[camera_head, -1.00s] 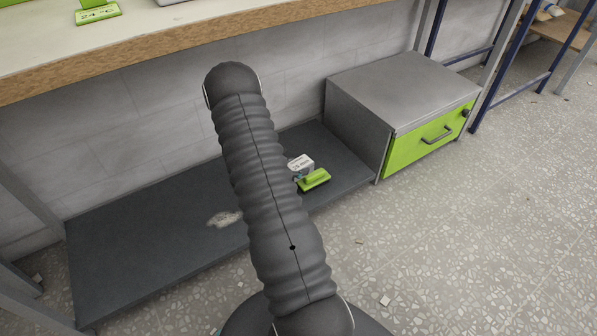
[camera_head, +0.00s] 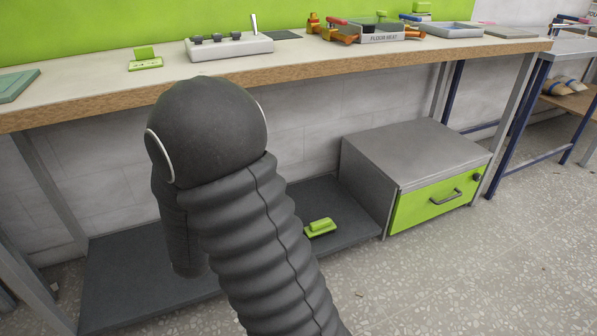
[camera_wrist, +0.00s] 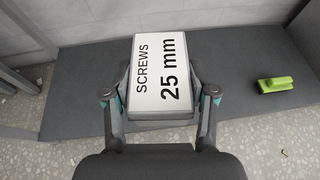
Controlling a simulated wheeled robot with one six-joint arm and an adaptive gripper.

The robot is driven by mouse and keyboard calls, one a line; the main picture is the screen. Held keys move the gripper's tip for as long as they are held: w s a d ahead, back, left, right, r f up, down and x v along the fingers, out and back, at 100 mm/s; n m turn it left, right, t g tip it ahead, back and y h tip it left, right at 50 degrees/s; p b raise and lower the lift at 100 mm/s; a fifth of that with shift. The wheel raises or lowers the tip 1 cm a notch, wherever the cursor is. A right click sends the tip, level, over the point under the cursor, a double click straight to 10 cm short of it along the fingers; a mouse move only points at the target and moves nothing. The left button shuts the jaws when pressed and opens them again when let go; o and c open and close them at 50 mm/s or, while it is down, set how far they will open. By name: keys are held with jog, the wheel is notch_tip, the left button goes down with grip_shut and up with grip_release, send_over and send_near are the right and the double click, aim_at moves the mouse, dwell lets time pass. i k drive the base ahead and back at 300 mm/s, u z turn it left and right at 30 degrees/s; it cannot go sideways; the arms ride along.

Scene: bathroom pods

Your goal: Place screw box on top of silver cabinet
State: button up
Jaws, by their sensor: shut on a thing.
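The screw box (camera_wrist: 163,75), white on top with "SCREWS 25 mm" printed on it, is held in my gripper (camera_wrist: 160,100) in the wrist view. My gripper's fingers are shut on its two sides. The box is above the dark lower shelf. In the head view my arm hides the gripper and the box. The silver cabinet (camera_head: 415,153) stands at the right end of the lower shelf, with a bare flat grey top and a green drawer front (camera_head: 440,199).
A green block-like tool (camera_head: 320,227) lies on the dark lower shelf (camera_head: 345,222) left of the cabinet; it also shows in the wrist view (camera_wrist: 275,83). The workbench (camera_head: 330,68) overhangs the shelf and holds tools and trays. The floor in front is clear.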

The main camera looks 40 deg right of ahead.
aim_at(445, 150)
jog(key=z, duration=0.55)
jog(key=k, duration=0.65)
jog(key=z, duration=1.1)
jog(key=i, duration=0.5)
jog(key=z, duration=0.95)
jog(key=i, duration=1.8)
jog(key=u, duration=0.95)
